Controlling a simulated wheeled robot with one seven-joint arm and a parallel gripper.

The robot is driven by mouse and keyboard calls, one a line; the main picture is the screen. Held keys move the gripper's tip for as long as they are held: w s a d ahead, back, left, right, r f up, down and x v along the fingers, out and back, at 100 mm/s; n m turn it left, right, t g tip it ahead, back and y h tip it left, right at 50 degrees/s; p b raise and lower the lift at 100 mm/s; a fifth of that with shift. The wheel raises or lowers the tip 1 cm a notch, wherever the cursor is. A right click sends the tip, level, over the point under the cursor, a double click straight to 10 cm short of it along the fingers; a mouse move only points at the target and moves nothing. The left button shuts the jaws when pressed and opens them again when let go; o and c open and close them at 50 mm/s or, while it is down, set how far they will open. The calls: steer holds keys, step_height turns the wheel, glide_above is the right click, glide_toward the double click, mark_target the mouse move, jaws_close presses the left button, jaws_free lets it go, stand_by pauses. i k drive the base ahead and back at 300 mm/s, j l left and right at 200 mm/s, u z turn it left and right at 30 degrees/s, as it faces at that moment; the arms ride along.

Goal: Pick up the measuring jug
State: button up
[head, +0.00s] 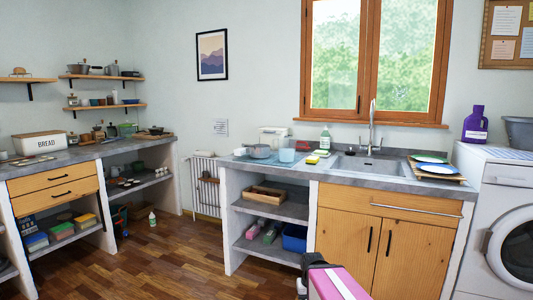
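A pale blue, cup-like vessel (287,155) stands upright on the counter left of the sink. It may be the measuring jug, but it is too small to make out a spout, handle or markings. A grey saucepan (259,151) stands just left of it. A pink and black part at the bottom edge of the head view seems to be my own arm, well in front of and below the counter. No gripper fingers show.
The sink (365,163), yellow sponge (312,160), green bottle (325,138) and stacked plates (434,163) lie right of the vessel. Open shelves (270,208) and a wooden cabinet (385,240) are below.

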mark_target(286, 145)
steer(key=i+l+u, duration=0.25)
steer(key=i, duration=0.25)
steer(key=i+l+u, duration=0.25)
steer(key=i+l, duration=0.2)
steer(key=l, duration=0.1)
